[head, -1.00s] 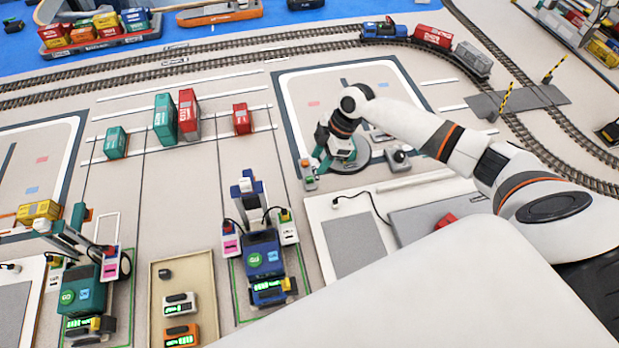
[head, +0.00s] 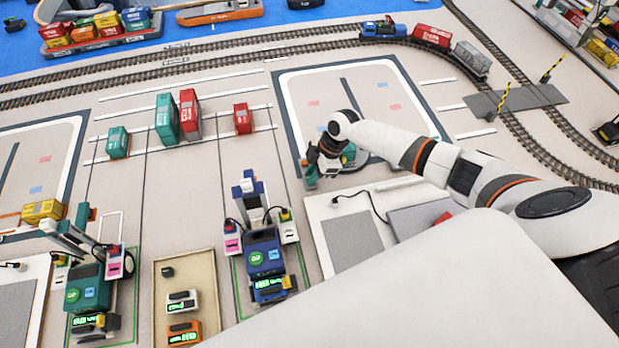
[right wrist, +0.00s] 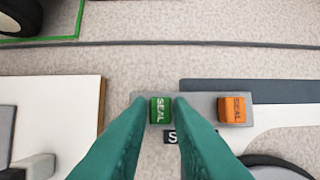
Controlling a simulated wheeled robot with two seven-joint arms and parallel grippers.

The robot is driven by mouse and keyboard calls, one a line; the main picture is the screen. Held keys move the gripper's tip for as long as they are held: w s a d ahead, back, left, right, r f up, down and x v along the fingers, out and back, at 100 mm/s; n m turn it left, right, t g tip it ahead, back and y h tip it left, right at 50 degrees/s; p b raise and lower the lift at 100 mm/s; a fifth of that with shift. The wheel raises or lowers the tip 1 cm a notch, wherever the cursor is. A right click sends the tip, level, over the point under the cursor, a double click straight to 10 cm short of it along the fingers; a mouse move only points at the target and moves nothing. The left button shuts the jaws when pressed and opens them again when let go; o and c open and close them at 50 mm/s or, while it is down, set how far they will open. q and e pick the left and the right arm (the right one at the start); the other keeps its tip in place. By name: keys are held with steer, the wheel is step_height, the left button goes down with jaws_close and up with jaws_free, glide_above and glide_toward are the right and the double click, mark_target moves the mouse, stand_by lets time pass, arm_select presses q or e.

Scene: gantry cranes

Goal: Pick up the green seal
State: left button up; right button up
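The green seal (right wrist: 161,110) is a small block marked SEAL, on a grey strip in the right wrist view. My right gripper (right wrist: 161,102) has its two teal fingers on either side of it. The fingers look open, with at most a very thin gap beside the seal; the block still appears to rest on the strip. In the head view, my right gripper (head: 322,165) points down at the near left corner of the right-hand framed bay. The green seal is not clear there. My left gripper is not in view.
An orange seal (right wrist: 232,110) sits on the same strip, right of the green one. A white panel (right wrist: 60,120) lies to the left. In the head view, a blue gantry crane (head: 263,250) stands left of my right gripper, and containers (head: 167,120) stand farther back.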

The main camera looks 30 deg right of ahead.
jaws_close()
steer(key=shift+r, duration=0.1)
